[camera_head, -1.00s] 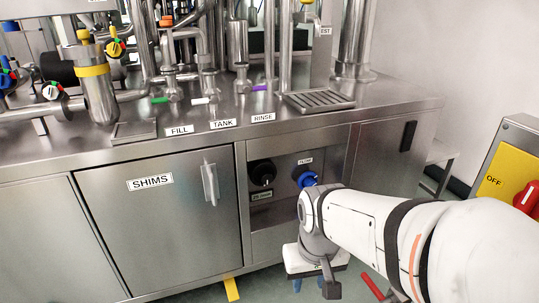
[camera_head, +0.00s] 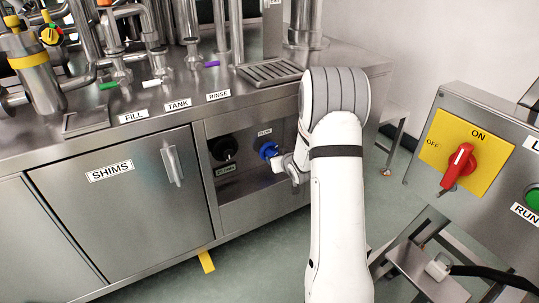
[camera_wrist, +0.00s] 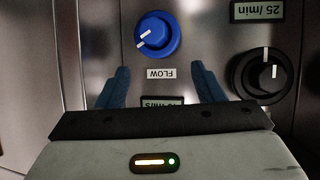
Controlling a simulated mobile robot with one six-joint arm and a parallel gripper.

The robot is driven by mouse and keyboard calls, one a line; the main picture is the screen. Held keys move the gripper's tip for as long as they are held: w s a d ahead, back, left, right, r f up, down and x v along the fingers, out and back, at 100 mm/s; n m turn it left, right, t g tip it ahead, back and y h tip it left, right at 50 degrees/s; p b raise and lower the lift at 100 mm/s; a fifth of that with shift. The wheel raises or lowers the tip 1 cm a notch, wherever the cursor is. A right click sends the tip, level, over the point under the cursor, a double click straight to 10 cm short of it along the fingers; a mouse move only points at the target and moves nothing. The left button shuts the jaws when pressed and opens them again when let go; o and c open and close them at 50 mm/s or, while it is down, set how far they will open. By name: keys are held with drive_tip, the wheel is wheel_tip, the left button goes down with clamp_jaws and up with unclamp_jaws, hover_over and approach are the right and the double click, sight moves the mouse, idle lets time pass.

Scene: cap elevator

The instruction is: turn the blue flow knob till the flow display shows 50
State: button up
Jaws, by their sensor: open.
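The blue flow knob (camera_head: 268,150) is on the recessed panel (camera_head: 243,183) in the cabinet front, under a small label. In the wrist view the blue knob (camera_wrist: 157,36) is above the centre, with a white pointer line slanting to the lower left. The FLOW label (camera_wrist: 161,73) is beneath it. Below that is the flow display (camera_wrist: 163,101), mostly cut off by my gripper body, so I cannot read its number. My gripper (camera_wrist: 160,70) is open and empty. Its blue fingers stand either side of the label, apart from the knob in the picture.
A black knob (camera_wrist: 262,74) and its display (camera_wrist: 258,11) share the panel. In the head view, the SHIMS door (camera_head: 125,190) is left of it. A control box with a red switch (camera_head: 459,165) stands at the right. Open floor lies in front.

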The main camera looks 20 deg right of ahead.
sight(269, 152)
drive_tip(key=w+d+f+t+y+p, duration=0.1)
drive_tip(key=w+d+f+t+y, duration=0.15)
drive_tip(key=f+t+y, duration=0.4)
drive_tip(key=w+h, duration=0.1)
drive_tip(key=w+f+g+h+b, duration=0.1)
drive_tip(key=w, duration=0.1)
drive_tip(key=w+h, duration=0.1)
drive_tip(key=w, duration=0.1)
drive_tip(key=shift+w+a+f+g+b, duration=0.15)
drive_tip(key=shift+a+f+g+b, duration=0.15)
drive_tip(key=shift+b, duration=0.1)
drive_tip(key=shift+w+a+r, duration=0.1)
drive_tip(key=shift+w+r, duration=0.05)
drive_tip(key=shift+w, duration=0.6)
drive_tip(key=shift+c, duration=0.4)
drive_tip(key=c, duration=0.9)
drive_tip(key=shift+o, duration=0.3)
drive_tip(key=shift+a, duration=0.5)
drive_tip(key=shift+d, duration=0.2)
drive_tip(key=shift+c, duration=0.3)
drive_tip(key=shift+d, duration=0.1)
